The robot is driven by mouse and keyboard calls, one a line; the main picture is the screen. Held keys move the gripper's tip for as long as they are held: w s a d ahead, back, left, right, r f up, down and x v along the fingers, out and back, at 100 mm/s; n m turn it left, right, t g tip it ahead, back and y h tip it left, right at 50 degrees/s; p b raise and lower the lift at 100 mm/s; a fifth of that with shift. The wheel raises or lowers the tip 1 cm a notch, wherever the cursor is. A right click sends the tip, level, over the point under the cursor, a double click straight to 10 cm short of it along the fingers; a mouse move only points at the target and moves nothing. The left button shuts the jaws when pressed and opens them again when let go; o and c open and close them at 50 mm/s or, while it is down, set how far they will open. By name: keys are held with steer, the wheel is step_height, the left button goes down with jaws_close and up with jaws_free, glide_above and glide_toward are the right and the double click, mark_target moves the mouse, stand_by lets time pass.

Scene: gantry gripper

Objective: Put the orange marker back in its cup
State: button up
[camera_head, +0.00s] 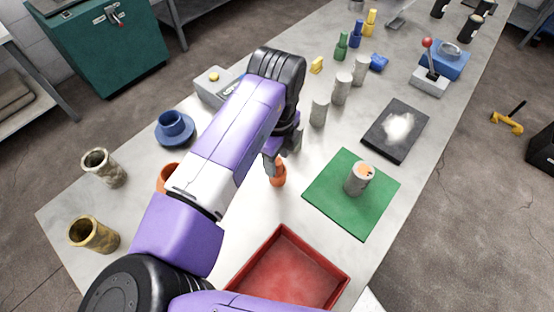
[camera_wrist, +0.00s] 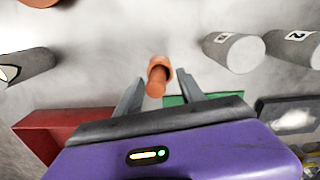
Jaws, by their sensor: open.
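An orange marker-like piece (camera_head: 278,177) stands on the grey table beneath my gripper, with a wide lower part and a narrower top. In the wrist view the orange piece (camera_wrist: 157,76) is between the two fingers of my gripper (camera_wrist: 159,88). The fingers are apart, with gaps on both sides of it. My gripper (camera_head: 279,160) partly covers it in the head view. An orange cup (camera_head: 166,173) is partly hidden behind my arm.
A red tray (camera_head: 333,287) lies in front, left of the green mat. Grey cylinders (camera_head: 319,111) and a black board (camera_head: 417,117) are farther back. A blue cup (camera_head: 172,121) on a saucer and mottled cups (camera_head: 92,234) stand left. Bare table lies between the orange piece and the mat.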

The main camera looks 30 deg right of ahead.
step_height(320, 180, up, 11)
steer(key=b, duration=0.1)
steer(key=shift+f, duration=0.15)
stand_by(0.5)
